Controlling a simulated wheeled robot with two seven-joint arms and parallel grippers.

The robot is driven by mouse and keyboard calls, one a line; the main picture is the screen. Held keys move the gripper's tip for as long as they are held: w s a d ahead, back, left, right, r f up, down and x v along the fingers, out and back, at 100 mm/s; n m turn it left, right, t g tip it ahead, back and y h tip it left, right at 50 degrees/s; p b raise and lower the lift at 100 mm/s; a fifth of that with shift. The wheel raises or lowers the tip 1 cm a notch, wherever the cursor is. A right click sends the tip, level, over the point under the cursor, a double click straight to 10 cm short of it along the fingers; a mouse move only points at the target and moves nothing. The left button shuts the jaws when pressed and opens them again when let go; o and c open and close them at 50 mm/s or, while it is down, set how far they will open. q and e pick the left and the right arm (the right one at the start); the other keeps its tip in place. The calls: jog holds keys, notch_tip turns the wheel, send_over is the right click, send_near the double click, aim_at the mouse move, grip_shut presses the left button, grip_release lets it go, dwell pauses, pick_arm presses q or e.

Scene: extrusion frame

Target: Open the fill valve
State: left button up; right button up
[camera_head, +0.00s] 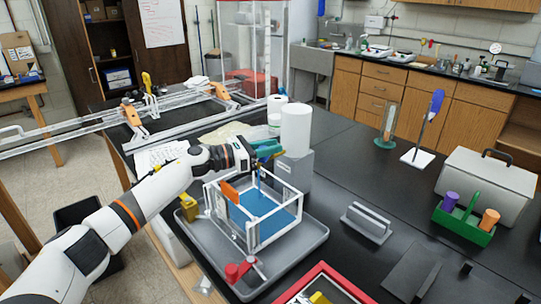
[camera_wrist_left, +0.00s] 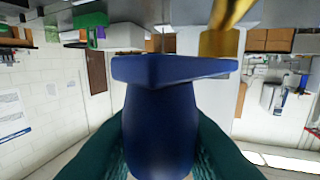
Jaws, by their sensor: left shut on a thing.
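My left gripper (camera_head: 268,148) reaches in from the left over a white-edged open frame (camera_head: 249,238). In the left wrist view its teal fingers are closed on the two sides of a blue handle (camera_wrist_left: 160,120), whose wide flat end faces the camera. A brass-coloured part (camera_wrist_left: 222,40) shows just past the handle, perhaps the valve body. How far the handle is turned is hard to tell. Inside the frame lies a blue surface (camera_head: 268,207), with an orange piece (camera_head: 230,192) at its left. My right gripper is not in view.
The frame stands in a grey tray (camera_head: 305,246) holding a red-topped part (camera_head: 238,271). White rolls (camera_head: 296,130) stand close behind my gripper. A grey handled block (camera_head: 366,223), a green caddy (camera_head: 463,226) and a red-rimmed tray (camera_head: 350,288) are on the black bench.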

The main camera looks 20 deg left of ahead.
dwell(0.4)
pick_arm(q)
jog(key=o, duration=1)
jog(key=shift+a, duration=0.1)
jog(key=b+v, duration=0.3)
jog(key=v, duration=0.8)
jog(key=shift+s+a+b, duration=0.25)
jog(key=shift+a+b, duration=0.05)
jog(key=shift+a, duration=0.05)
